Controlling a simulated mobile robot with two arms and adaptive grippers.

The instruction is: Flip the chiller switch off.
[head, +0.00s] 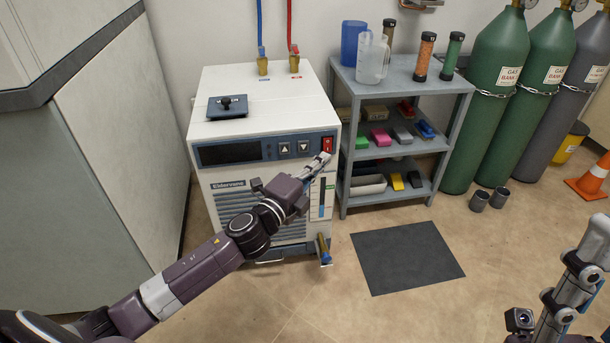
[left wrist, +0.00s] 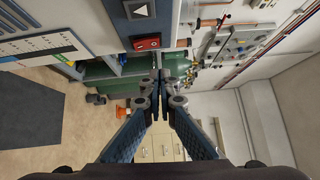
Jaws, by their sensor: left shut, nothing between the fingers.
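The chiller (head: 222,131) is a white box with a blue front panel, a dark display and two arrow buttons. Its red rocker switch (head: 327,145) is at the right end of that panel. In the left wrist view the red switch (left wrist: 147,43) shows above the fingertips. My left gripper (head: 325,157) is shut and empty, its tips just below the switch in the head view; in the left wrist view its fingers (left wrist: 161,76) meet. I cannot tell whether they touch the panel. My right gripper (head: 594,232) is at the lower right, partly cut off, away from the chiller.
A grey shelf (head: 400,91) with bottles and coloured items stands right of the chiller. Green gas cylinders (head: 497,110) and an orange cone (head: 594,178) are farther right. A dark mat (head: 406,258) lies on open floor. Blue and red hoses (head: 290,25) rise from the chiller's top.

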